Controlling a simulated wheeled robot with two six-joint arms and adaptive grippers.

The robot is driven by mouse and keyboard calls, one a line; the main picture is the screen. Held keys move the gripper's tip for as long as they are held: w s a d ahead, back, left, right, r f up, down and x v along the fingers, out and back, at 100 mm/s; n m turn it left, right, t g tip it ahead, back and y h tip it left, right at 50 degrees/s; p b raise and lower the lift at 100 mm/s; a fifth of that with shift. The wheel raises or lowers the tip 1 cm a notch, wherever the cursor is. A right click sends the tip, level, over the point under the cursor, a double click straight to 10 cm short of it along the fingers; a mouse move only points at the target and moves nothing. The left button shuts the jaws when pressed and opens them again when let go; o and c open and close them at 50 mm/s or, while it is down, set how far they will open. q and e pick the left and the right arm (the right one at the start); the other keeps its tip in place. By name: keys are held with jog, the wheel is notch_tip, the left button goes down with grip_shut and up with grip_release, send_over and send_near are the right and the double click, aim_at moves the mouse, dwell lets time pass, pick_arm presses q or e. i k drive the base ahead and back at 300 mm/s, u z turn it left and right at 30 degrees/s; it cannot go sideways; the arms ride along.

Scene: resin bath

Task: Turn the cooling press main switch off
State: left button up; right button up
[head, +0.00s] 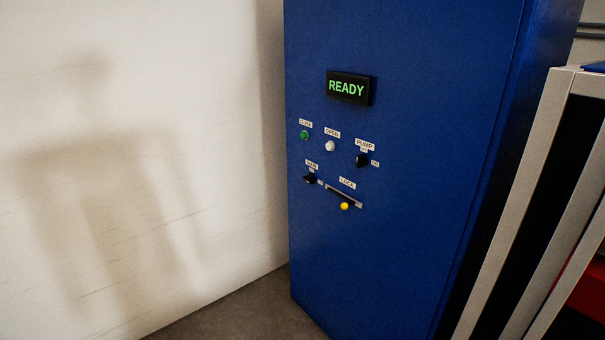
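The cooling press main switch (310,178) is a small black rotary knob under a label that reads MAIN, on the left side of a tall blue cabinet (410,250). Which way the knob is turned is too small to tell. A black display (349,87) above it shows READY in green letters. Neither of my grippers is in the head view.
Near the switch are a green CLOSE button (304,135), a white OPEN button (330,146), a black PUMP knob (361,160) and a LOCK slider with a yellow ball (344,206). A white wall (130,150) stands left, a grey frame (520,200) right.

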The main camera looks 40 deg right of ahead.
aim_at(309, 179)
jog(key=z, duration=0.4)
jog(key=i, duration=1)
jog(key=z, duration=1.4)
jog(key=i, duration=0.75)
jog(key=z, duration=0.6)
